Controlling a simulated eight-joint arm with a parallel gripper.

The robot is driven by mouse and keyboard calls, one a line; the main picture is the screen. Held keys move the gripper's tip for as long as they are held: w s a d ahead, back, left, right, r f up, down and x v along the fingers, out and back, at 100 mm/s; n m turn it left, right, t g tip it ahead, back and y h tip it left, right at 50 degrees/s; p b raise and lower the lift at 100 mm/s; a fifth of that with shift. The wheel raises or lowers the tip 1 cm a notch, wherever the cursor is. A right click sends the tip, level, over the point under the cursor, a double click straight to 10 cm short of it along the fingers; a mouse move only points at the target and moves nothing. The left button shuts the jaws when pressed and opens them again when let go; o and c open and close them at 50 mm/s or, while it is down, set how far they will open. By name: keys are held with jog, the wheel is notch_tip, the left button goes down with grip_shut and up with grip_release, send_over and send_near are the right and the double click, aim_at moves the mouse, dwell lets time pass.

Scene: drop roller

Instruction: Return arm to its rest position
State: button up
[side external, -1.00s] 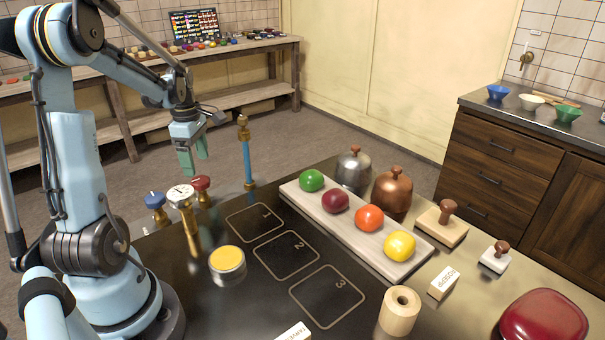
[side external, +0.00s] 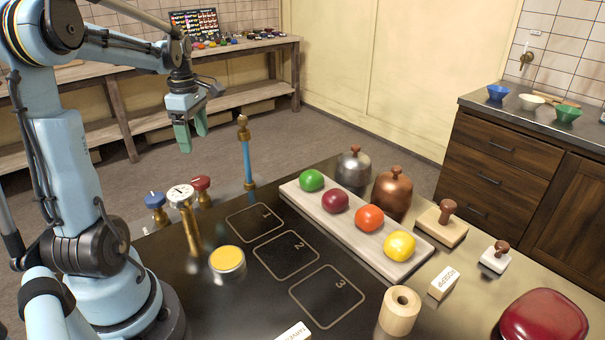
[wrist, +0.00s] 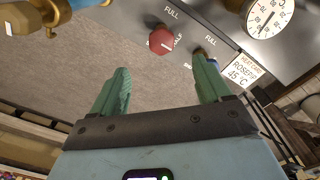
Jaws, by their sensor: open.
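My gripper (side external: 192,136) hangs in the air at the upper left of the side external view, above and behind the gauge and knobs, with its green fingers pointing down. It is open and empty. In the wrist view its two green fingers (wrist: 160,90) stand apart with nothing between them. Beyond the fingers the wrist view shows a red knob (wrist: 161,40) and a round dial (wrist: 268,17). My gripper touches nothing.
A wooden board (side external: 289,189) holds green, dark red, orange and yellow balls. A blue post with brass fittings (side external: 247,160) rises near my gripper. A gauge (side external: 181,195), red knob (side external: 201,185), blue knob (side external: 155,200) and yellow-topped jar (side external: 228,263) stand nearby. Numbered squares (side external: 287,255) are empty.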

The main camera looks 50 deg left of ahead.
jog(key=w+d+m+t, duration=0.3)
jog(key=d+m+t, duration=0.4)
jog(key=d+m, duration=1.9)
jog(key=d, duration=0.3)
jog(key=shift+w+d+f, duration=0.2)
jog(key=shift+d+f, duration=0.05)
